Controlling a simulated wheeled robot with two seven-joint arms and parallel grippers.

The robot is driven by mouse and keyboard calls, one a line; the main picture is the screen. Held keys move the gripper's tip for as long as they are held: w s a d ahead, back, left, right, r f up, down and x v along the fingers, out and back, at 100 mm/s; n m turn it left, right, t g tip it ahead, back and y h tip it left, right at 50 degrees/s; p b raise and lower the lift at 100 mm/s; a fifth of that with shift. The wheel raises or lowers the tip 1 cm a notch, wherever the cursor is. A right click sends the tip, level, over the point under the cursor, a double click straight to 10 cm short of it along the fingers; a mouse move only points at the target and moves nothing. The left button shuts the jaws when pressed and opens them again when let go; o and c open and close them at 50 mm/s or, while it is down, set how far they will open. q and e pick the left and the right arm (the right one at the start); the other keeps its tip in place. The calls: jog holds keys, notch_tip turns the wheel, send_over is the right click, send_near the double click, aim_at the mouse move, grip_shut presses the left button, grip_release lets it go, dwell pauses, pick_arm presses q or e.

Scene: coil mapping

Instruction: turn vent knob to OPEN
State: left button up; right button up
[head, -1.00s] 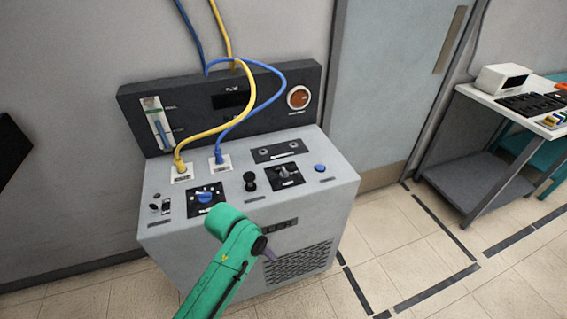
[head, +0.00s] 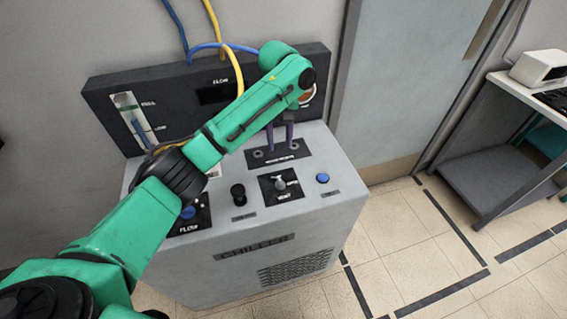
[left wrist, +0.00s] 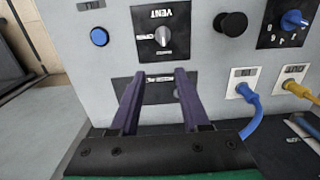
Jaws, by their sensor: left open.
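The vent knob (head: 280,183) is a small light-grey knob on a black square plate on top of the grey chiller (head: 225,226). In the left wrist view the vent knob (left wrist: 163,37) sits on its plate marked VENT, shown upside down, past the fingertips. My left gripper (head: 280,147) hangs over the back of the chiller top, behind the vent plate, near a black label strip. In the left wrist view its two purple fingers (left wrist: 157,75) are apart with nothing between them. My right gripper is not in view.
A black knob (head: 238,194) and a blue button (head: 323,178) flank the vent plate. A blue flow knob (head: 188,212) is partly behind my left arm. Blue and yellow hoses (head: 212,20) run to the chiller. A side table (head: 482,174) stands at the right.

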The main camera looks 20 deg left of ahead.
aim_at(279, 178)
pick_arm(q)
jog(key=f, duration=0.3)
jog(key=s+f+p, duration=0.1)
jog(key=f, duration=0.2)
jog(key=s+f, duration=0.1)
jog(key=f, duration=0.3)
notch_tip(279, 178, down, 2)
jog(key=shift+w, duration=0.15)
jog(key=shift+s+d+r, duration=0.1)
jog(key=shift+s, duration=0.15)
jog(key=c, duration=0.5)
jog(key=shift+w, duration=0.1)
grip_shut()
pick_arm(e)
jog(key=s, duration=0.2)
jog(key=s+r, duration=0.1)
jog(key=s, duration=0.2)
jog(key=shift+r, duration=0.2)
